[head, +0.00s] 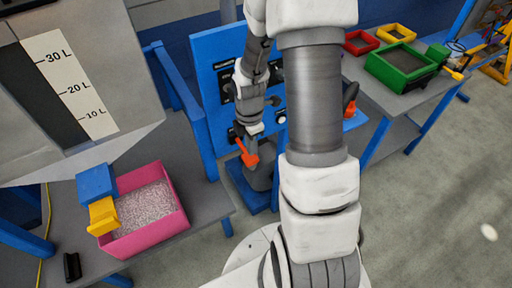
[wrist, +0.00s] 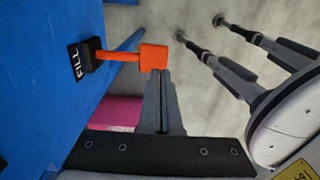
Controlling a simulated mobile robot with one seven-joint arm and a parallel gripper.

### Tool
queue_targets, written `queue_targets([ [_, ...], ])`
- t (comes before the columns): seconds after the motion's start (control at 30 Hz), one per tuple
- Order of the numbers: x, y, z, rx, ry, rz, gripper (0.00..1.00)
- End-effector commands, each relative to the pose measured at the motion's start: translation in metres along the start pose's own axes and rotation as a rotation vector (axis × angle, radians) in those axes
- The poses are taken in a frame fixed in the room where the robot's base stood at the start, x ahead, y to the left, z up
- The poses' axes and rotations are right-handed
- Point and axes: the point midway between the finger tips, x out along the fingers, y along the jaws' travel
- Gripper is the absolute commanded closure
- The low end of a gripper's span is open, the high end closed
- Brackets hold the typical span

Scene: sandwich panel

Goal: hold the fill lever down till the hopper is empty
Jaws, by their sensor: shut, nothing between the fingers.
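The orange fill lever (head: 245,152) sticks out from the blue panel, its knob end lower in the head view. In the wrist view the lever (wrist: 118,56) leaves a black mount beside a "FILL" label (wrist: 76,62) and ends in a square knob. My gripper (wrist: 161,74) is shut and empty, its fingertips at the knob's edge and seemingly touching it. The grey hopper (head: 140,95) shows at the left of the head view with a 10 to 30 L scale (head: 75,85). Its window (head: 45,95) looks dark throughout its visible part; its top is cut off.
A pink bin (head: 180,222) with pale granules stands below the hopper, by a blue and yellow spout (head: 102,214). A black object (head: 72,266) lies on the grey table. Green (head: 405,75), red and yellow trays stand on a bench at right. Open floor lies right.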

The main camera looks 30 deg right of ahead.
Motion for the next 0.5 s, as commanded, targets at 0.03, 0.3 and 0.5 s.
queue_targets([
  [0.03, -0.011, 0.001, 0.002, 0.002, -0.002, 0.008, 1.00],
  [0.3, -0.061, -0.002, 0.002, 0.002, -0.003, 0.006, 1.00],
  [0.5, -0.087, -0.004, 0.002, 0.002, -0.002, 0.004, 1.00],
])
